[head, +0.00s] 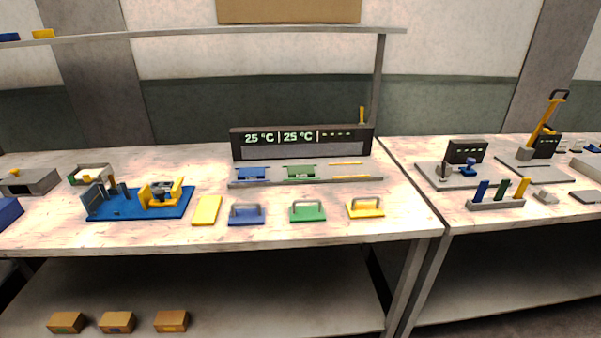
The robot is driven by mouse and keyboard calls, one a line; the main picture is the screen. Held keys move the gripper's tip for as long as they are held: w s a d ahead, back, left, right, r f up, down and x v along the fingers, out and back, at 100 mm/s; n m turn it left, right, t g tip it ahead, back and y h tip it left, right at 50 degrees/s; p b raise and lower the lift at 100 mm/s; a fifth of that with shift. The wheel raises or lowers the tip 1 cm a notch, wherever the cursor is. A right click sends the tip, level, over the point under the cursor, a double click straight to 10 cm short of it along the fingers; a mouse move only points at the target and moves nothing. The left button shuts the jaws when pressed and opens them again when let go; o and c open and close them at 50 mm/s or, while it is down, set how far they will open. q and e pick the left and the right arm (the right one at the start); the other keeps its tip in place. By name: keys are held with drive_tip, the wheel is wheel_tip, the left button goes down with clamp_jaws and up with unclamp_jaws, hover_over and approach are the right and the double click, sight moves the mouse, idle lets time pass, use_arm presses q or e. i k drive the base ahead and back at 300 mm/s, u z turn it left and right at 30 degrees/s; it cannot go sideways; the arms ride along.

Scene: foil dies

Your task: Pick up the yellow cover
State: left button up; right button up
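A yellow cover (366,211) with a raised arched handle lies flat on the front right part of the long table. A matching green cover (307,213) and blue cover (247,216) lie in a row to its left, each with a handle. Nothing touches or hides the yellow cover. Neither of my grippers shows in the head view.
Behind the covers is a grey rail (305,182) with blue, green and yellow slots, below a display box (300,142) reading 25 °C twice. A plain yellow block (207,210) and a blue fixture plate (140,208) stand left. A second table (500,225) adjoins at right.

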sight(205, 213)
drive_tip(key=u, duration=2.4)
drive_tip(key=i, duration=2.8)
drive_tip(key=z, duration=2.95)
drive_tip(key=i, duration=0.3)
